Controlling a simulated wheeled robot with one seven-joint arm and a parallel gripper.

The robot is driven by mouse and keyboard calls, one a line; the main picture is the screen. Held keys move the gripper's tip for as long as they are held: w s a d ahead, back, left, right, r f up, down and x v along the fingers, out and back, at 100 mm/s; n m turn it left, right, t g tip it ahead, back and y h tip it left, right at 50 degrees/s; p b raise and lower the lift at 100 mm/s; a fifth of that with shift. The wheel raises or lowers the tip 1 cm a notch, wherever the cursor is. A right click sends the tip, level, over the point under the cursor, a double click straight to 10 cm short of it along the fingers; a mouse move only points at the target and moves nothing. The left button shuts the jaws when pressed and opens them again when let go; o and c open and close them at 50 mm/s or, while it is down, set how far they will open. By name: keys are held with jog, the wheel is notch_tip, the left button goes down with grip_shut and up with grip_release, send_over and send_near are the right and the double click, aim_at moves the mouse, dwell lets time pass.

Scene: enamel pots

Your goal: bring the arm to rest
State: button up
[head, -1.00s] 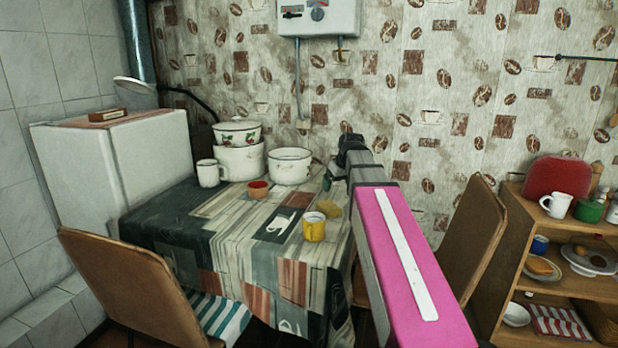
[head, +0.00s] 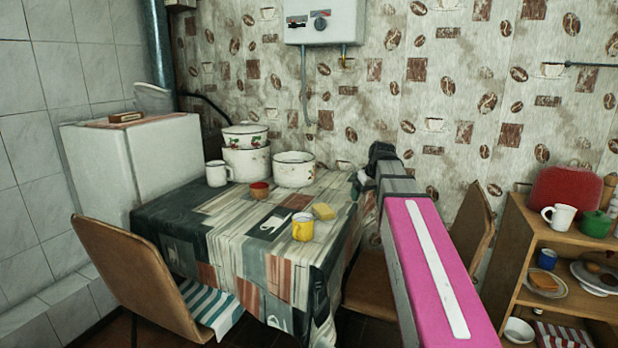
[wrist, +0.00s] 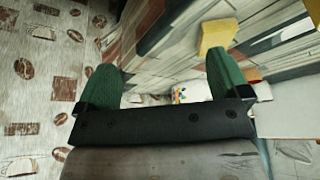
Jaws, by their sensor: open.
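My gripper shows in the wrist view (wrist: 160,82) with its two green fingers wide apart and nothing between them. In the head view my arm reaches out over the right back edge of the table, and the gripper (head: 362,182) is small and partly hidden behind the arm. The table (head: 215,240) has a patterned cloth. A yellow sponge (head: 324,211) lies on it to the left of my gripper, and it also shows in the wrist view (wrist: 216,36). A yellow mug (head: 302,228) stands in front of the sponge.
White enamel pots (head: 294,170), a white mug (head: 217,174) and a red cup (head: 260,190) stand at the table's back. A chair (head: 372,285) is below my arm, another chair (head: 125,265) at left. A wooden shelf (head: 560,238) with dishes stands at right.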

jog(key=s+f+m+g, duration=0.1)
jog(key=s+f, duration=0.5)
jog(key=f, duration=0.4)
jog(key=s+a+f+m+g+h, duration=0.1)
jog(key=s+f+m, duration=0.1)
jog(key=s+f, duration=0.5)
jog(key=s+a+f+m+g, duration=0.1)
jog(key=s+f, duration=0.6)
jog(key=f, duration=0.7)
jog(key=shift+f+g+h, duration=0.3)
jog(key=shift+g+h, duration=0.1)
jog(key=shift+g, duration=0.1)
jog(key=shift+s, duration=0.1)
